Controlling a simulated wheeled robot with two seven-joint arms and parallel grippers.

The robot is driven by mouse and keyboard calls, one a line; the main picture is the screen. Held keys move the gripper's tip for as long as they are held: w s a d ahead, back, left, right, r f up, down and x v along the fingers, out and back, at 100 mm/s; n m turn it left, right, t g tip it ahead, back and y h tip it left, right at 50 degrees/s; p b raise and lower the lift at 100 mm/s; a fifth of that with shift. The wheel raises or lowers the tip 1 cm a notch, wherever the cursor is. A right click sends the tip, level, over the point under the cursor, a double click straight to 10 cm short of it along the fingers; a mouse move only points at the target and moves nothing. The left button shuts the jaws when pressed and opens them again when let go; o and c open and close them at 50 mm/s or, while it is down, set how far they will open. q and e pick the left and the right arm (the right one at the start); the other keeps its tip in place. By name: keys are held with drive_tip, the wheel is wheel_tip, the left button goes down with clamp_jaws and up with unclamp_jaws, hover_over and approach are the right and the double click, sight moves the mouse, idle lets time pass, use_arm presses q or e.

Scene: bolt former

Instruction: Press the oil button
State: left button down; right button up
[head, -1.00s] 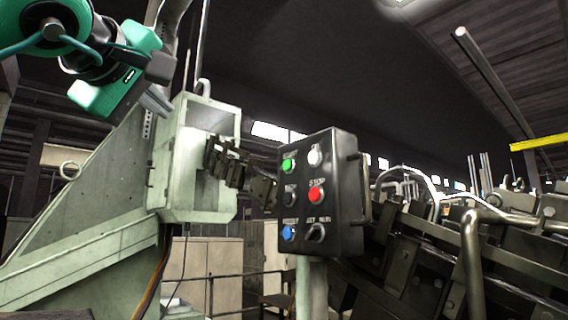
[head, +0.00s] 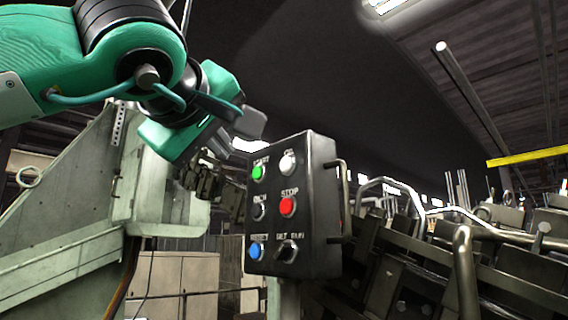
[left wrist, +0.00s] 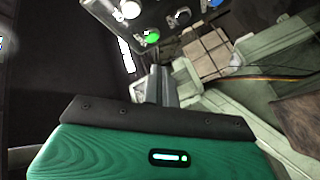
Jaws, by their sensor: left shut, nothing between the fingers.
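The black control box (head: 317,190) stands right of centre in the head view. Its white button (head: 288,164) is at the top right of the face; the small label above it is hard to read, so I cannot confirm it says oil. The white button also shows at the top of the left wrist view (left wrist: 127,10). My left gripper (head: 217,140) is shut and empty, left of the box and apart from it. Its fingers in the left wrist view (left wrist: 160,86) point toward the panel, below the green button (left wrist: 152,36). My right gripper is not in view.
A green start button (head: 258,173), a black button (head: 259,208), a red stop button (head: 288,206), a blue button (head: 256,251) and a black selector (head: 287,251) share the panel. A pale green machine housing (head: 150,200) stands left. Dark machinery (head: 440,260) is at right.

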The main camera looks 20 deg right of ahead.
sight(287, 164)
use_arm(q)
drive_tip(key=w+d+p, duration=0.2)
drive_tip(key=w+d, duration=0.1)
drive_tip(key=d, duration=0.5)
drive_tip(key=shift+p, duration=0.4)
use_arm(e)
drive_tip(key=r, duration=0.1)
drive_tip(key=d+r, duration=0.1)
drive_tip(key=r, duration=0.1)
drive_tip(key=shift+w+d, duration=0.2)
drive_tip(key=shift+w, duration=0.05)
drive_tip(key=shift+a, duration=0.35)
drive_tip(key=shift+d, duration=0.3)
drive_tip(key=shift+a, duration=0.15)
use_arm(q)
drive_tip(key=shift+d, duration=0.1)
drive_tip(key=shift+w+d, duration=0.1)
drive_tip(key=shift+d, duration=0.2)
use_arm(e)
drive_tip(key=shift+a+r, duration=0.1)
